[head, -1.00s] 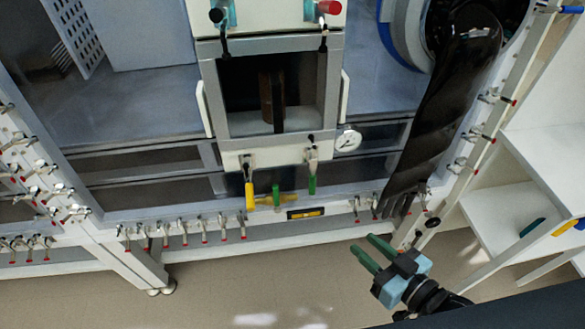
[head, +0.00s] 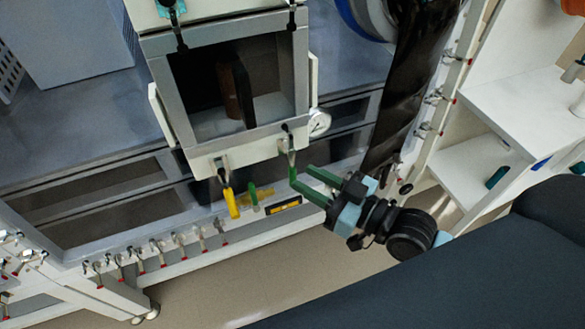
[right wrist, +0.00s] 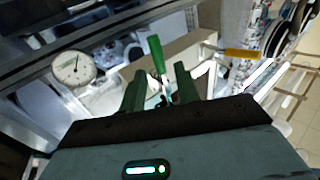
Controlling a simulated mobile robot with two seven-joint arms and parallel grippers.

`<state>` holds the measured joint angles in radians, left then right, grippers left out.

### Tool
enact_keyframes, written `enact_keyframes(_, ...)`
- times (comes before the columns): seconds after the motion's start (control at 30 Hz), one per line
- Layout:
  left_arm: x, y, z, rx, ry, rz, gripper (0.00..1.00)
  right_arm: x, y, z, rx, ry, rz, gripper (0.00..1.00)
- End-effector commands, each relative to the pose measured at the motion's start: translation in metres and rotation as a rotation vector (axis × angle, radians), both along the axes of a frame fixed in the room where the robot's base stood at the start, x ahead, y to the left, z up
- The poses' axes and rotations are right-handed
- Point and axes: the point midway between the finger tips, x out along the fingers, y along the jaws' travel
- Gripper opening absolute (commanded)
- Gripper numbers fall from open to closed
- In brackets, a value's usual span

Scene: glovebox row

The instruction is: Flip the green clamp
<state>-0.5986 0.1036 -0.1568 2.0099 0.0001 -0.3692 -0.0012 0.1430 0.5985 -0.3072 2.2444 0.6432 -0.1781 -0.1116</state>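The green clamp (head: 292,172) hangs on the lower right of the white chamber door, its green handle pointing down. My right gripper (head: 302,177) is open, and its two green fingers reach from the right toward the clamp. In the right wrist view the clamp's green handle (right wrist: 156,52) shows just beyond and between the open fingertips (right wrist: 160,72). Its metal part is partly hidden by the fingers. I cannot tell whether a finger touches it. My left gripper is not in view.
A yellow-handled clamp (head: 231,203) hangs at the door's lower left. A green handle (head: 254,194) and a small level (head: 284,205) are on the ledge below. A round gauge (head: 319,122) sits right of the door. White shelves (head: 490,170) stand at right.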

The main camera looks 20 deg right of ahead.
Motion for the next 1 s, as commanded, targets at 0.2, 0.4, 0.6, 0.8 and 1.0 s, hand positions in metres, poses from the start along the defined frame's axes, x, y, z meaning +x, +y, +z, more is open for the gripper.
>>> enact_keyframes(0.2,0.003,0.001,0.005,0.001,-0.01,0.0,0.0,0.026,0.017,0.002,0.001,-0.003,-0.001,0.32)
enact_keyframes(0.4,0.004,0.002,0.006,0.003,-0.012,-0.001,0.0,0.036,0.026,0.0,-0.001,0.001,0.001,0.32)
enact_keyframes(0.6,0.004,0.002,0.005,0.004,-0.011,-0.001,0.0,0.037,0.027,0.0,-0.001,0.001,0.001,0.32)
enact_keyframes(0.8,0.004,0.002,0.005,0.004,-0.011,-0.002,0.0,0.037,0.027,0.0,-0.001,0.001,0.001,0.18)
enact_keyframes(1.0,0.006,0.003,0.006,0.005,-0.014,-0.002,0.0,0.037,0.026,0.0,-0.001,0.001,0.001,0.0)
